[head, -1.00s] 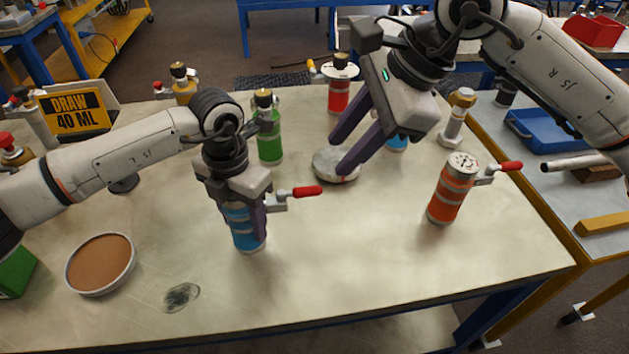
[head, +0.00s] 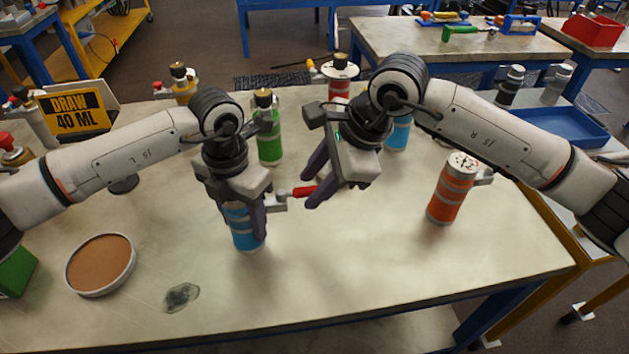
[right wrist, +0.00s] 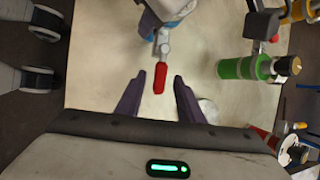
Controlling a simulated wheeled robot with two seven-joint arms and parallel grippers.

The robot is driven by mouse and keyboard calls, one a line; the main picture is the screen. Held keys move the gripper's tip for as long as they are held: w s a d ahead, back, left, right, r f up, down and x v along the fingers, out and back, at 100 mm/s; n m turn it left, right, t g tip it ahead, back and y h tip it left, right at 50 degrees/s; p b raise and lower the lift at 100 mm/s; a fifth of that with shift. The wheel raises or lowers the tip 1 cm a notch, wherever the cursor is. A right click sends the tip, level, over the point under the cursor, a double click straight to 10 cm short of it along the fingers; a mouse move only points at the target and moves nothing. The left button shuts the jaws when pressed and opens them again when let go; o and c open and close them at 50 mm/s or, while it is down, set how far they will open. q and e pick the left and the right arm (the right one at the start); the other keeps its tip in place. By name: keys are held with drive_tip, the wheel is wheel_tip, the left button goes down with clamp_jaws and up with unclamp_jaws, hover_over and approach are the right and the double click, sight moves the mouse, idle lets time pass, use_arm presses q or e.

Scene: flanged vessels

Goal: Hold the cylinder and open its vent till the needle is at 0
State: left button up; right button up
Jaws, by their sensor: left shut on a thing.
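A blue cylinder (head: 249,236) stands upright on the bench, left of centre. My left gripper (head: 245,215) is shut around its upper part and hides its top; no gauge face or needle shows on it. A vent valve with a red lever (head: 302,191) sticks out to the right of the cylinder's top. It also shows in the right wrist view (right wrist: 160,78). My right gripper (head: 309,191) is open by the lever's free end. In the right wrist view the lever lies between the two open fingers (right wrist: 159,88), with clear gaps on both sides.
An orange cylinder (head: 450,197) with a gauge stands to the right. A green cylinder (head: 270,147) and another blue one (head: 398,134) stand behind. A round brown-topped dish (head: 100,264) and a dark smear (head: 181,297) lie front left. The front middle of the bench is clear.

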clamp_jaws()
drive_tip(key=shift+s, duration=0.1)
drive_tip(key=s+a+m+t+h, duration=0.2)
drive_tip(key=s+a+m+h, duration=0.2)
drive_tip(key=m, duration=1.1)
drive_tip(key=shift+s+a+t+h, duration=0.4)
drive_tip(key=shift+s+h, duration=0.25)
drive_tip(key=shift+h, duration=0.35)
unclamp_jaws()
